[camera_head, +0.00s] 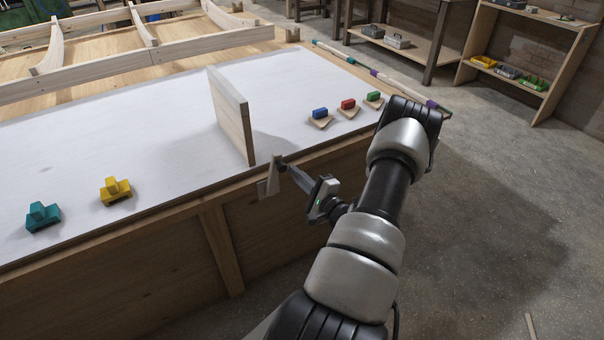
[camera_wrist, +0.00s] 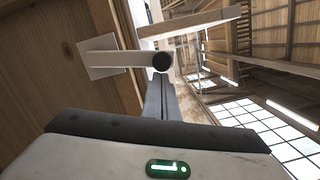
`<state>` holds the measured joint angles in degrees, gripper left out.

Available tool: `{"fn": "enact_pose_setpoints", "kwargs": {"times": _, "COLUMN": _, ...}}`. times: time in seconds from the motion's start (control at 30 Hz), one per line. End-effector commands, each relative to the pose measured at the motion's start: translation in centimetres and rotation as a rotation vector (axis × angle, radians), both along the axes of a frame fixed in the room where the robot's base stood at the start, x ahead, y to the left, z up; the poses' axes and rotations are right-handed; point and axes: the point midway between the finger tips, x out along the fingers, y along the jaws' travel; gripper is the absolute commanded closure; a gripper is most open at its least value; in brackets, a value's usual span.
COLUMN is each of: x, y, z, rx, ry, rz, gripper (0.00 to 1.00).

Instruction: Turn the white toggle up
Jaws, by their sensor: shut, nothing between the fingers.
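The white toggle is a pale lever on a square plate fixed to the wooden side of the bench. In the wrist view the toggle (camera_wrist: 125,59) sticks out from its plate (camera_wrist: 99,57) and ends in a dark round tip. In the head view the plate (camera_head: 264,190) shows just below the bench edge, with the toggle's tip close to my fingertips. My gripper (camera_head: 287,168) is shut and empty. In the wrist view its fingers (camera_wrist: 161,88) reach right up to the toggle's tip, which overlaps their ends. I cannot tell whether they touch.
An upright board (camera_head: 232,118) stands on the white bench top (camera_head: 165,150) just above the toggle. Teal (camera_head: 42,217) and yellow (camera_head: 115,190) blocks sit at left. Blue (camera_head: 320,114), red (camera_head: 348,105) and green (camera_head: 373,97) pieces sit at right.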

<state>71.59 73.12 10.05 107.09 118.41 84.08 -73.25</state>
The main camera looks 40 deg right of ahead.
Motion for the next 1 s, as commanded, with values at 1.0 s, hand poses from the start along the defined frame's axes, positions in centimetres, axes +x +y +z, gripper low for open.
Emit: {"fn": "enact_pose_setpoints", "kwargs": {"times": 1.0, "x": 0.9, "y": 3.4, "z": 1.2, "rx": -0.126, "ry": 0.027, "rz": 0.008, "gripper": 1.0}}
